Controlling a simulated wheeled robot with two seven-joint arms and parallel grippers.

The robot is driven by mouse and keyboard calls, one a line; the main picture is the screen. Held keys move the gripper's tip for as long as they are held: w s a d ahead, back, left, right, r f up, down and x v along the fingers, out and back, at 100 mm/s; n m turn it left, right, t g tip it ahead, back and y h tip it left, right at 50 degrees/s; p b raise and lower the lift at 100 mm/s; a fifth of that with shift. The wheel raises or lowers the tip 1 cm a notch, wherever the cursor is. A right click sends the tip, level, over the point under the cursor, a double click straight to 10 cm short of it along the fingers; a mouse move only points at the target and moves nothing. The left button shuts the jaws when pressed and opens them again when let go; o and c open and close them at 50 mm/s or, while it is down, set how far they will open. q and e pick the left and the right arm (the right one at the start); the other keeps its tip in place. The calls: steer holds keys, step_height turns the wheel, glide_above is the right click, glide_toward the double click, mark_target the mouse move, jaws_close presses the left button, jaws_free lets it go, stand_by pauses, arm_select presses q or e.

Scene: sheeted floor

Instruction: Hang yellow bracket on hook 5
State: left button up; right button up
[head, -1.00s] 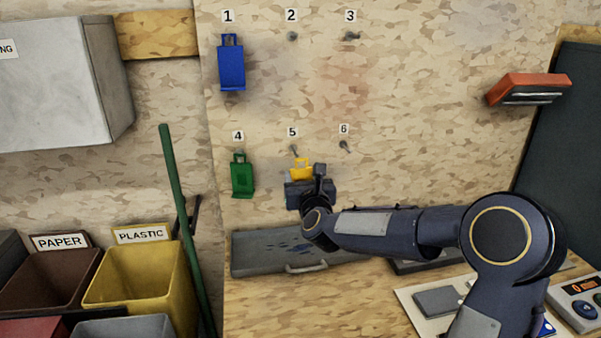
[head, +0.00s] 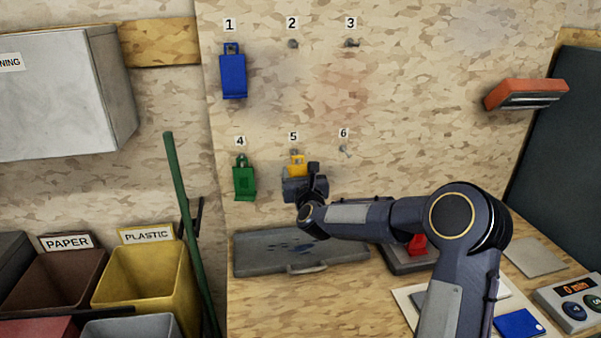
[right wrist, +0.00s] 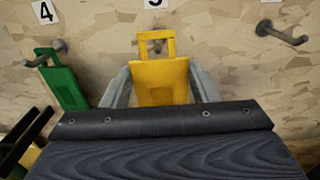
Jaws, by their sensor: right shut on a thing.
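The yellow bracket (head: 296,168) is upright in front of the board, its top loop right at hook 5 (head: 294,152). My right gripper (head: 297,178) is shut on the bracket's body. In the right wrist view the yellow bracket (right wrist: 161,82) stands between my two grey fingers, loop upward. Hook 5 (right wrist: 155,46) shows through the loop's opening; I cannot tell whether its tip passes through the loop or stays behind it. The "5" label above is partly cut off. My left gripper is not in view.
A green bracket (head: 244,180) hangs at hook 4, close on the left. Bare hook 6 (head: 344,150) sticks out on the right. A blue bracket (head: 233,76) hangs at hook 1; hooks 2 and 3 are bare. A grey case (head: 270,257) lies on the bench below.

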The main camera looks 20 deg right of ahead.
mark_target(298, 175)
steer(key=shift+p+x, duration=1.05)
steer(key=shift+x, duration=0.25)
steer(key=shift+w+d+f+b, duration=0.15)
steer(key=shift+f+b, duration=0.2)
steer(key=shift+b, duration=0.25)
steer(key=shift+w+f+b, duration=0.2)
steer(key=shift+w+b, duration=0.15)
steer(key=shift+b, duration=0.35)
steer(key=shift+w+b, duration=0.1)
steer(key=shift+b, duration=0.35)
steer(key=o, duration=1.1)
steer(key=shift+o, duration=0.3)
steer(key=shift+f, duration=0.1)
